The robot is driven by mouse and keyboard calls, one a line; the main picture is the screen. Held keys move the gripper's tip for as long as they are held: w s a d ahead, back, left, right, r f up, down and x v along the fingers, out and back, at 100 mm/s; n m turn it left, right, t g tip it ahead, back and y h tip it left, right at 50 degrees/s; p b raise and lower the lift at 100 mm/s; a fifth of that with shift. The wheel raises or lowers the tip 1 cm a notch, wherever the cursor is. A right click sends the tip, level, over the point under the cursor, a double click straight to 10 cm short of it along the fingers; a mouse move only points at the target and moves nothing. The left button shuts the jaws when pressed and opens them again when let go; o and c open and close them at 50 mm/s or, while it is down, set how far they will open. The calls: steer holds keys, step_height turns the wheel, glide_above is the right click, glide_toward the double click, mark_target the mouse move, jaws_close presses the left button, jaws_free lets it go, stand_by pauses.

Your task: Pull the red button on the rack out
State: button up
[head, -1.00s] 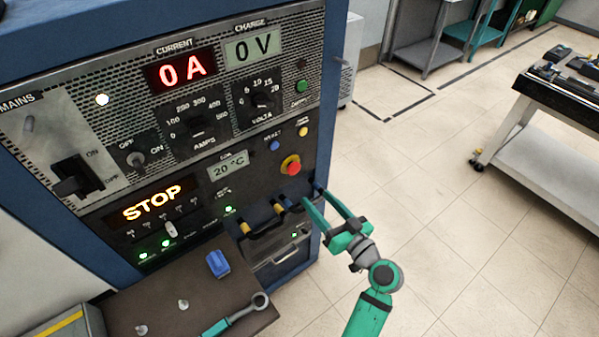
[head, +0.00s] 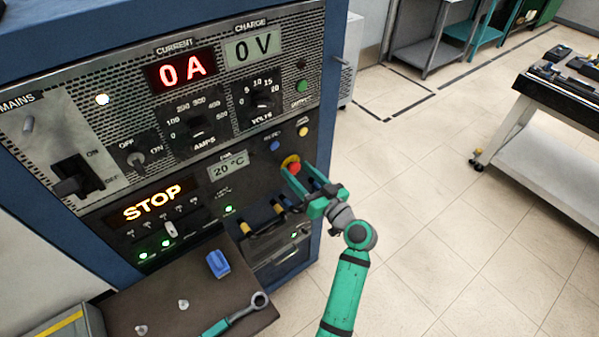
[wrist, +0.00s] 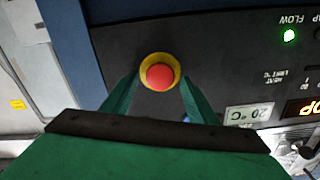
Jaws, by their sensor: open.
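The red button (head: 292,168) with its yellow collar is on the right part of the rack's dark front panel (head: 262,185). In the wrist view the red button (wrist: 160,76) shows whole, between and just beyond the two green fingertips. My gripper (head: 298,178) is open, its fingers pointing at the panel close to the button. In the head view one finger partly covers the button's lower side. In the wrist view my gripper (wrist: 160,100) has nothing between its fingers that I can see touching; whether the tips reach the collar I cannot tell.
Blue (head: 275,146) and yellow (head: 303,131) knobs sit above the button. Handles and cables (head: 265,222) are below it.

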steer(key=shift+w, duration=0.15)
jaws_close()
steer(key=shift+v, duration=0.9)
steer(key=shift+c, duration=2.1)
jaws_free()
steer(key=o, duration=0.4)
steer(key=shift+d, duration=0.1)
